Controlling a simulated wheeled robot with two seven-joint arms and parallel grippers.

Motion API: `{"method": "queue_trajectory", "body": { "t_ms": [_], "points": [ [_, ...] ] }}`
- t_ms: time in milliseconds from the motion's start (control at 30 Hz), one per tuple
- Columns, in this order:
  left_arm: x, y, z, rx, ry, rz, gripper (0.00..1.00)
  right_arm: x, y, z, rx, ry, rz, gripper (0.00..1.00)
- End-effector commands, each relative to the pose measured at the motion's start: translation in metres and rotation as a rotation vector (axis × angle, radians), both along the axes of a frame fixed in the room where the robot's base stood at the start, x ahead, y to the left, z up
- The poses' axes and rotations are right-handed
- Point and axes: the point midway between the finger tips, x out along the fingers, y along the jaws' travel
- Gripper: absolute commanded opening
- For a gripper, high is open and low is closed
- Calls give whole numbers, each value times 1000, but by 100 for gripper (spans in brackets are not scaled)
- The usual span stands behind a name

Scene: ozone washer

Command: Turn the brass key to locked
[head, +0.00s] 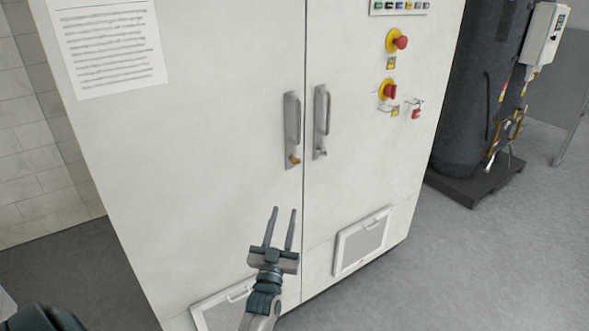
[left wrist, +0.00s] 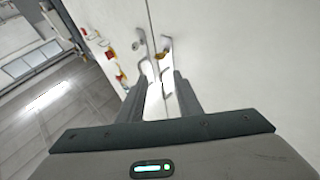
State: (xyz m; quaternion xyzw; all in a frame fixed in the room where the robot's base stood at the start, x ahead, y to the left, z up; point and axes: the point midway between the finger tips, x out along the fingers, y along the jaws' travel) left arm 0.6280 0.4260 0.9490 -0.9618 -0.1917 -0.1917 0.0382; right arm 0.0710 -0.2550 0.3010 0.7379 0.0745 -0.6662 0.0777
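The brass key (head: 294,159) sits at the lower end of the left door's handle plate (head: 291,130) on the white cabinet. It is small, and I cannot make out which way it is turned. In the left wrist view, the brass key (left wrist: 161,55) shows as a small yellow spot beyond my fingertips. My left gripper (head: 283,209) is open and empty, with its two fingers apart and pointing up toward the handle. It appears below the key in the head view and apart from it. The left wrist view also shows both fingers (left wrist: 160,82) spread. My right gripper is not in view.
The right door's handle (head: 321,122) is close beside the key. Red knobs on yellow bases (head: 388,90) are on the cabinet's right side. Vent panels (head: 362,240) are low on the doors. A dark tank (head: 480,90) stands at right. Grey floor is open at lower right.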

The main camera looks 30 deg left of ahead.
Motion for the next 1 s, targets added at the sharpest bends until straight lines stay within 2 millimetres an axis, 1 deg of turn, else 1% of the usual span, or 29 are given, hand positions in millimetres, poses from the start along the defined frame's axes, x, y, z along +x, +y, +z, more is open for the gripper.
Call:
{"method": "queue_trajectory", "body": {
  "t_ms": [167, 267, 467, 900, 1000],
  "points": [
    [10, 4, 7, 1, -1, -1, 32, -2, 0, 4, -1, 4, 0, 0],
    [20, 8, 12, 1, -1, -1, 32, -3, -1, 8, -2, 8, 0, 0],
    [48, 20, 25, 2, 0, -1, 32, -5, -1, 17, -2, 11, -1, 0],
    [115, 48, 55, 1, 1, -1, 32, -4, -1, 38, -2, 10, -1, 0],
    [128, 53, 59, 0, 1, 0, 32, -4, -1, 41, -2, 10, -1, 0]
  ]
}}
